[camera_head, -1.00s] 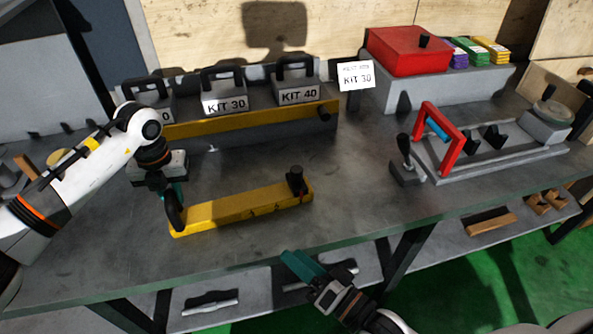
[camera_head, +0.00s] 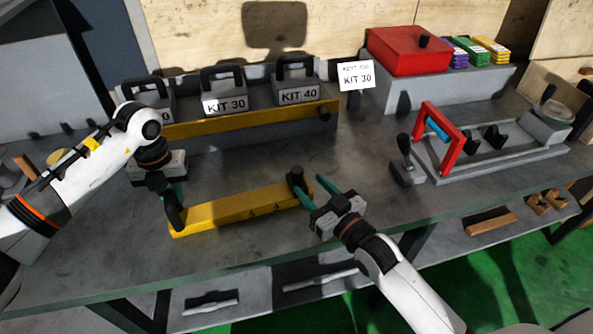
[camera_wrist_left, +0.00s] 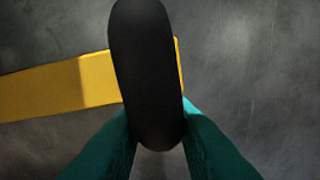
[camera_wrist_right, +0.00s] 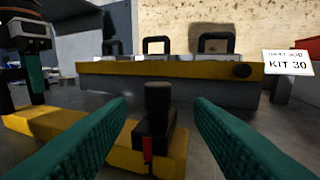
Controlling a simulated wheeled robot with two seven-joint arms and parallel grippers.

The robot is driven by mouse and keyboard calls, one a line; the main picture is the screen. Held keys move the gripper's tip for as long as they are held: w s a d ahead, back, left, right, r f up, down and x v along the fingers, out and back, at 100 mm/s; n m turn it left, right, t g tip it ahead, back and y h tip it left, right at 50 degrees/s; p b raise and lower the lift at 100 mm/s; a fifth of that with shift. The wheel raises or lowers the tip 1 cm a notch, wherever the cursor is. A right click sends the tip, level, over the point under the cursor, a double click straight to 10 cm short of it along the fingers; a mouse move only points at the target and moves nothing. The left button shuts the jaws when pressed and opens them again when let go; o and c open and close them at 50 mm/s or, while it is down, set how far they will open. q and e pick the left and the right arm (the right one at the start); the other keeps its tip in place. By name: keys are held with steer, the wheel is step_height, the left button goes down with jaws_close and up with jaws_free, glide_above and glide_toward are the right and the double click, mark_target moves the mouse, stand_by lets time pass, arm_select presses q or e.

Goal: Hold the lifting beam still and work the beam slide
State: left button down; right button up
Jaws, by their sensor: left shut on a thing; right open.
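The yellow lifting beam (camera_head: 240,209) lies on the grey table in the head view. A black upright handle (camera_wrist_left: 146,75) stands at its left end, and my left gripper (camera_head: 175,200) is shut on it. The beam slide, a black block with a knob (camera_head: 296,180), sits at the beam's right end. In the right wrist view the slide (camera_wrist_right: 157,125) stands between and beyond my open fingers, with a small red mark on its side. My right gripper (camera_head: 312,192) is open and empty, its fingers either side of the slide's right end. I cannot tell whether they touch it.
Behind the beam is a rack with a yellow front bar (camera_head: 250,118) and several kit blocks, including KIT 30 (camera_head: 225,103) and KIT 40 (camera_head: 298,94). A sign (camera_head: 356,76) reads KIT 30. A red-handled fixture (camera_head: 440,140) and a small lever (camera_head: 406,165) stand to the right.

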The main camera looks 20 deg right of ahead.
mark_target(301, 176)
steer(key=x, duration=0.6)
steer(key=shift+w+a, duration=0.15)
steer(key=shift+w, duration=0.2)
